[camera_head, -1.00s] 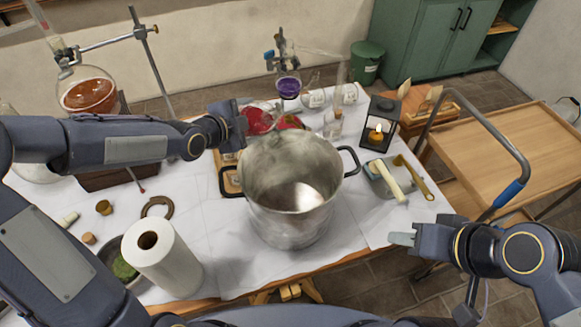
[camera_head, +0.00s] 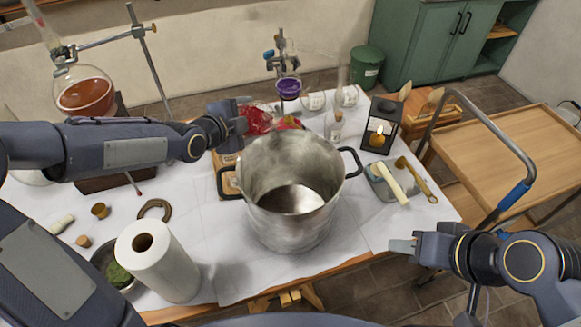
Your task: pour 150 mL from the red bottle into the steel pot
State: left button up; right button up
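The steel pot (camera_head: 285,225) stands upright on the white cloth in the middle of the table. It has two black side handles. My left gripper (camera_head: 238,117) reaches in from the left and is right beside the red glass. Its fingers are too hidden to tell whether they hold it. My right gripper (camera_head: 402,246) is off the table's front right edge, apart from everything; its finger gap is unclear.
A paper towel roll (camera_head: 165,262) stands at the front left. A round flask (camera_head: 85,95) hangs on a stand at the back left. A purple vessel (camera_head: 288,88), a lantern (camera_head: 381,125) and a grey tray (camera_head: 380,186) lie beyond and right. A wooden cart (camera_head: 510,110) is at right.

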pick_arm(q)
jog(key=shift+w+a+r+b, duration=0.1)
jog(key=shift+w+b, duration=0.05)
jog(key=shift+b, duration=0.35)
jog(key=shift+m+t+y, duration=0.3)
jog(key=shift+m, duration=0.1)
jog(key=shift+a+r+m+t, duration=0.1)
jog(key=shift+m+t, duration=0.2)
dwell(0.6)
jog(key=shift+d+m+y+b, duration=0.25)
jog(key=shift+m+y+b, duration=0.05)
jog(key=shift+b, duration=0.25)
jog(key=shift+s+d+t, duration=0.25)
jog(key=shift+s+t, duration=0.05)
jog(key=shift+s, duration=0.05)
dwell(0.5)
jog(key=shift+m+t, duration=0.5)
jog(key=shift+m, duration=0.3)
dwell(2.9)
